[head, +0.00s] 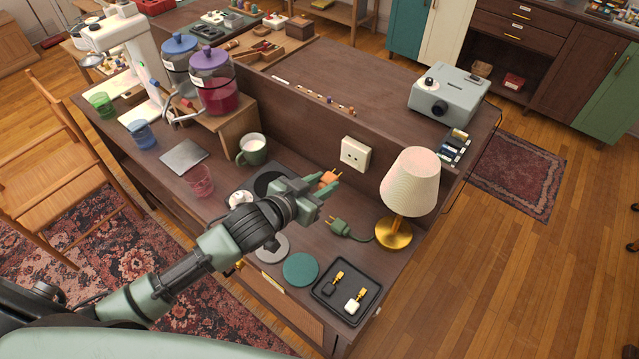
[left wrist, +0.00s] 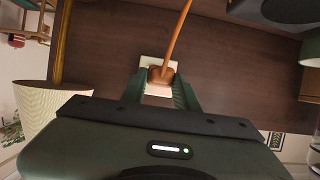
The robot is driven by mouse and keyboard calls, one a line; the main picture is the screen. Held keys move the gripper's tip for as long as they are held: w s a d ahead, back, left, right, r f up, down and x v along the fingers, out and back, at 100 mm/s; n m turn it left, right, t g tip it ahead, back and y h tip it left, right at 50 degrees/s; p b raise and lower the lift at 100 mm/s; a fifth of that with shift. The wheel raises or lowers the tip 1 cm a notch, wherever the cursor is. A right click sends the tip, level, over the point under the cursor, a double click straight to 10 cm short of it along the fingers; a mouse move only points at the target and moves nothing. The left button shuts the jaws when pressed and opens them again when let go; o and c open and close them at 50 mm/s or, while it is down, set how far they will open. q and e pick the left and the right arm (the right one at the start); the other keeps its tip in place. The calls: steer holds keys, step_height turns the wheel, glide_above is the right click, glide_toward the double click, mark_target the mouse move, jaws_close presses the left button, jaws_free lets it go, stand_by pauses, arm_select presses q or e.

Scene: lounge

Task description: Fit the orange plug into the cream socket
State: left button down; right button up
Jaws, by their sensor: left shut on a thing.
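The cream socket (head: 355,153) is fixed to the upright dark wood panel at the back of the counter, with its holes facing out. My left gripper (head: 330,182) is shut on the orange plug (head: 328,178) and holds it above the counter, in front of the socket and a little to its lower left. In the left wrist view the orange plug (left wrist: 160,76) sits between the two green fingers with its orange cord running upward. Part of the cream socket (left wrist: 146,62) shows behind it. The plug's pins are hidden, so contact cannot be told. My right gripper is not in view.
A green plug (head: 340,227) lies near the lamp (head: 410,185) on the right. A black tray (head: 370,305) and round coasters (head: 300,268) lie in front. A mug (head: 252,150) and drink dispensers (head: 213,85) stand to the left.

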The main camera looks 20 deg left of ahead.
mark_target(336, 173)
arm_select(q)
steer(key=shift+w+d, duration=0.2)
steer(key=shift+w, duration=0.2)
steer(key=shift+w+d+f, duration=0.1)
steer(key=shift+w+d, duration=0.05)
steer(key=shift+w, duration=0.15)
steer(key=shift+w+d+b, duration=0.2)
steer(key=shift+w+b, duration=0.3)
steer(key=shift+w+d, duration=0.15)
steer(key=shift+w, duration=0.25)
steer(key=shift+w+d+b, duration=0.3)
steer(key=shift+w+b, duration=0.2)
steer(key=shift+w, duration=0.15)
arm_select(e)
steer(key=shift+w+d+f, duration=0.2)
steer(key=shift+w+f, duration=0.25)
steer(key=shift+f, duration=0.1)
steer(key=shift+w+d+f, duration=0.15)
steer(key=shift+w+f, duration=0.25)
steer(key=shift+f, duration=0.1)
arm_select(q)
steer(key=shift+w+p, duration=0.2)
steer(key=shift+p, duration=0.15)
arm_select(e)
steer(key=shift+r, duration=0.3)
